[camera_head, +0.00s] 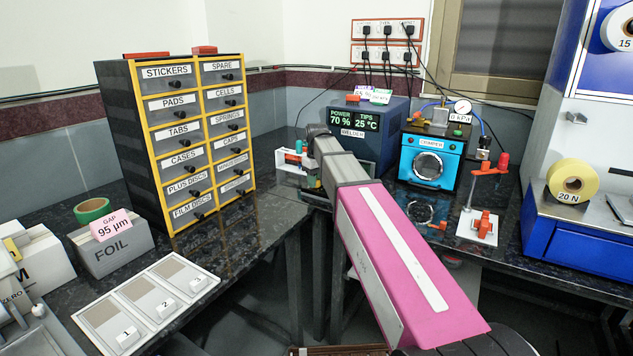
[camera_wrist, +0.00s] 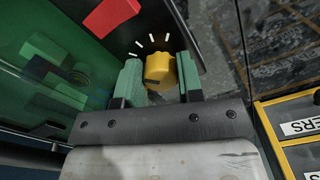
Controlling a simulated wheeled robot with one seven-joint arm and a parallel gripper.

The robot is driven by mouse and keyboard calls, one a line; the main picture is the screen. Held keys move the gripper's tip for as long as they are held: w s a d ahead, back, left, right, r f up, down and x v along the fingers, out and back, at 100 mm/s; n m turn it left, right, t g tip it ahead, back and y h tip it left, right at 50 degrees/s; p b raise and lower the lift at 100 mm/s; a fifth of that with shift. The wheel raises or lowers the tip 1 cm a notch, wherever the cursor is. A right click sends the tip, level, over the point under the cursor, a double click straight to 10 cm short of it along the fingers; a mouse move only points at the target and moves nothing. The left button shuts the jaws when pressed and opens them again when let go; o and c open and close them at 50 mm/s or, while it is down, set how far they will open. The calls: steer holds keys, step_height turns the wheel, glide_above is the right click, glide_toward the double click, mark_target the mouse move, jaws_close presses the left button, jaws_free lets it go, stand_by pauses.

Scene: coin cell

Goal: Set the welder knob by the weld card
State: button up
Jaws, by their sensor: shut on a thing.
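The blue welder (camera_head: 374,146), labelled WELDER, stands at the back of the bench; its screen (camera_head: 355,120) reads POWER 70 % and TIPS 25 °C. The yellow welder knob (camera_wrist: 160,73) shows in the wrist view, with white tick marks around its upper side. My gripper (camera_wrist: 160,82) is shut on the knob, one green finger on each side. In the head view my arm hides the knob and fingers.
The drawer cabinet (camera_head: 150,150) stands left of the welder and the blue crimper (camera_head: 430,158) right of it. A red part (camera_wrist: 110,16) is near the knob in the wrist view. The FOIL box (camera_head: 112,250) carries a pink card reading GAP 95 µm.

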steer(key=shift+n, duration=0.5)
steer(key=o, duration=0.9)
